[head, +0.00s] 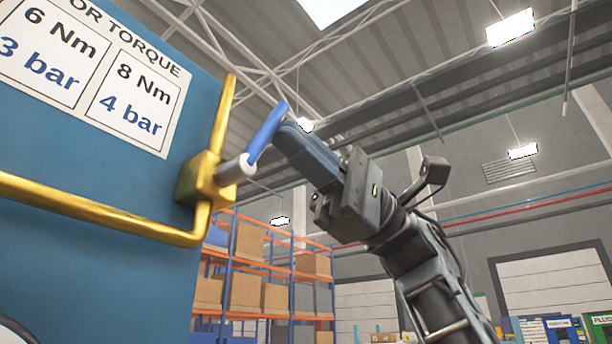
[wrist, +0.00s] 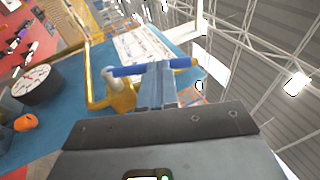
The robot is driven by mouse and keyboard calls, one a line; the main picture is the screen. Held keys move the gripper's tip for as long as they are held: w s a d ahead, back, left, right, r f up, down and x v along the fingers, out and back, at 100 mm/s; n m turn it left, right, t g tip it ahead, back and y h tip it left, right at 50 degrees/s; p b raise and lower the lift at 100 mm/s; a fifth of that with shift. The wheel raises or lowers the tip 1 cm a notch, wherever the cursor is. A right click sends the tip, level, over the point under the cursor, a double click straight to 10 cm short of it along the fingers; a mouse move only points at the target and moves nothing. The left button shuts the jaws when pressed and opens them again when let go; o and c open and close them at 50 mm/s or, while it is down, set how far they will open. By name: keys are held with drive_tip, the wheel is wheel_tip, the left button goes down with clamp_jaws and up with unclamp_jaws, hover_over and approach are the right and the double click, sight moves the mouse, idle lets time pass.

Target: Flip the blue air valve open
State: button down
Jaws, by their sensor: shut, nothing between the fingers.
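The blue valve lever (head: 267,132) slants up and to the right from a pale round hub (head: 237,169) on the brass valve body (head: 204,181). In the wrist view the lever (wrist: 128,70) runs across, just beyond my fingertips, and the brass body (wrist: 121,98) shows to the left. My gripper (head: 284,130) is shut with nothing between its fingers. Its tips are right beside the lever's upper part; I cannot tell whether they touch it. In the wrist view the shut fingers (wrist: 157,68) point at the lever's middle.
The brass pipe (head: 90,212) runs along the blue panel (head: 90,150), which carries a torque chart (head: 130,95). A round gauge (wrist: 36,86) and an orange knob (wrist: 26,123) show in the wrist view. Shelves with boxes (head: 270,280) stand far behind.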

sight(283, 117)
drive_tip(key=r+t+h, duration=0.1)
drive_tip(key=s+a+n+t+h+p, duration=0.1)
drive_tip(key=h, duration=0.1)
drive_tip(key=shift+s+a+r, duration=0.1)
drive_tip(key=shift+s+r, duration=0.15)
drive_tip(key=shift+r, duration=0.15)
drive_tip(key=shift+s+a+r+p, duration=0.1)
drive_tip(key=shift+s+a+p, duration=0.05)
drive_tip(key=shift+s+p, duration=0.15)
drive_tip(key=shift+a, duration=0.1)
idle(0.3)
